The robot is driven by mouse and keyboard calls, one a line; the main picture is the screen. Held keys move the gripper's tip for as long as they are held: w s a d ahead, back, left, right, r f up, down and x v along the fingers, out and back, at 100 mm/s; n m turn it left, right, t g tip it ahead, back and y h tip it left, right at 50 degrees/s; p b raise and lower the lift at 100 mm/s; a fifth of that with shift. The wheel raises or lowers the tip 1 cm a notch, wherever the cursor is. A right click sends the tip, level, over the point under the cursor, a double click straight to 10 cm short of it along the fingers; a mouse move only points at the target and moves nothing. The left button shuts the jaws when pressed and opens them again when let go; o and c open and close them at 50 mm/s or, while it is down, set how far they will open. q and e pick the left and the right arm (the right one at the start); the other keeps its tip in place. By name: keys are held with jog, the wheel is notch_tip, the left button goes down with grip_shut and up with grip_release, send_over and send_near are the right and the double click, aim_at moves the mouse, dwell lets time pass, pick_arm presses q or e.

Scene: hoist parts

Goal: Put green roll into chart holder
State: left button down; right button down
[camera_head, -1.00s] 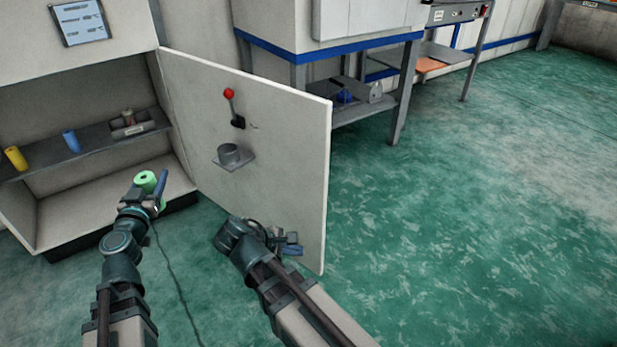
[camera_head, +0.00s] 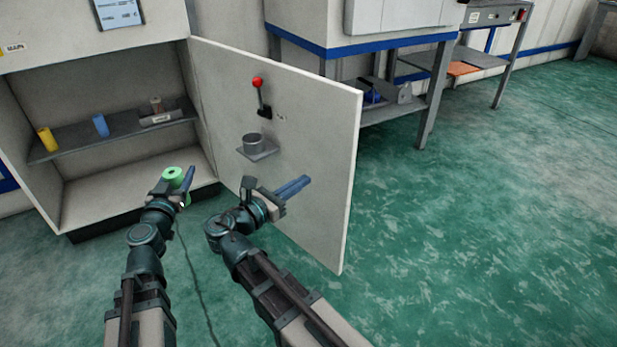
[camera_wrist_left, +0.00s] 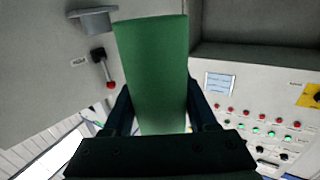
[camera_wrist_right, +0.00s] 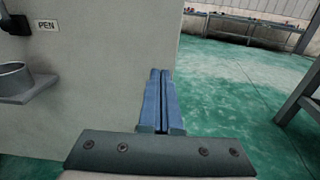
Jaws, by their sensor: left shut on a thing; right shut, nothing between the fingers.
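The green roll (camera_head: 175,174) is held in my left gripper (camera_head: 188,178), in front of the open cabinet. In the left wrist view the roll (camera_wrist_left: 155,75) fills the middle between the two fingers. The chart holder is probably the grey round cup (camera_head: 253,141) on a small plate on the inner face of the open door; it also shows at the left of the right wrist view (camera_wrist_right: 14,78). The roll is apart from it, to its lower left. My right gripper (camera_head: 305,181) is shut and empty, in front of the door, below and right of the cup.
The open door (camera_head: 320,130) carries a red-knobbed lever (camera_head: 258,84) above the cup. A yellow roll (camera_head: 47,139) and a blue roll (camera_head: 101,125) stand on the cabinet shelf (camera_head: 75,148), beside a grey holder (camera_head: 160,118). The green floor at right is clear.

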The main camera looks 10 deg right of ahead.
aim_at(340, 157)
jog(key=x, duration=1.2)
